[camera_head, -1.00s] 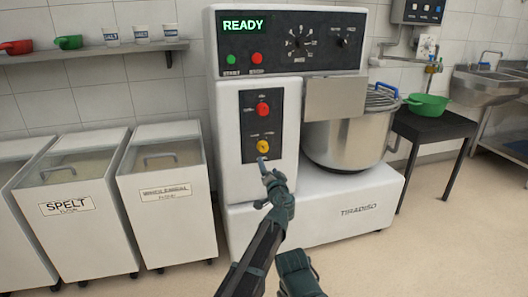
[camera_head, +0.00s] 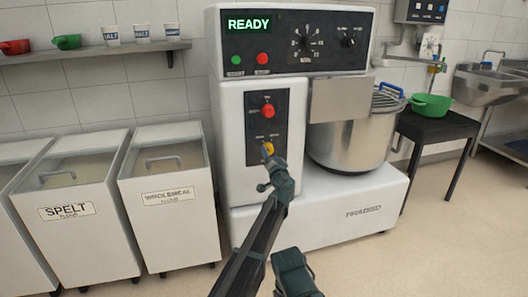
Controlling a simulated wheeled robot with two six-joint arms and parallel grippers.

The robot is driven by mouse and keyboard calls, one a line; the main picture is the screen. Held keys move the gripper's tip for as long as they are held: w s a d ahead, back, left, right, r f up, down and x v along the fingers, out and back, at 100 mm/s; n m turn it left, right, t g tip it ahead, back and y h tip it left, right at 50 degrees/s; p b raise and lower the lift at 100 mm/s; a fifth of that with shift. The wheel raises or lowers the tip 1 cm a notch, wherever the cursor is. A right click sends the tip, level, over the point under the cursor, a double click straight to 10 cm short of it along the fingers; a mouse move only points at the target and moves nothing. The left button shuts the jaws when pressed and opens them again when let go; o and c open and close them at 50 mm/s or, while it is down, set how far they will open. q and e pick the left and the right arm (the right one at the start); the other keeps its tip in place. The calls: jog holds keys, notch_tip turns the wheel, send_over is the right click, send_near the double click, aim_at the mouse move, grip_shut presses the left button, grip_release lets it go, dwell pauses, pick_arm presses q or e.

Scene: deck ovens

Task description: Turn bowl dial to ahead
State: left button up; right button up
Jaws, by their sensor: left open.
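The mixer's lower black panel (camera_head: 267,126) holds a red knob (camera_head: 268,111) above a yellow knob (camera_head: 268,148); their labels are too small to read, so I cannot tell which is the bowl dial. My left gripper (camera_head: 264,158) reaches up from below in front of the yellow knob. It is open, and its fingertips overlap the knob's lower left part. I cannot tell whether they touch it. The yellow knob's pointing direction is unclear.
The mixer's upper panel (camera_head: 330,66) has a lit READY display, green and red buttons, a round dial and a small knob. The steel bowl (camera_head: 350,145) stands right of the panel. Flour bins (camera_head: 170,220) stand left. A black table (camera_head: 437,125) with a green pan is at right.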

aim_at(269, 151)
pick_arm(q)
jog(key=shift+x, duration=1.6)
pick_arm(e)
jog(key=shift+w+a, duration=0.35)
jog(key=shift+a, duration=0.15)
pick_arm(q)
jog(key=shift+c, duration=0.2)
jog(key=shift+s, duration=0.1)
jog(key=c, duration=1.2)
jog(key=shift+c, duration=0.2)
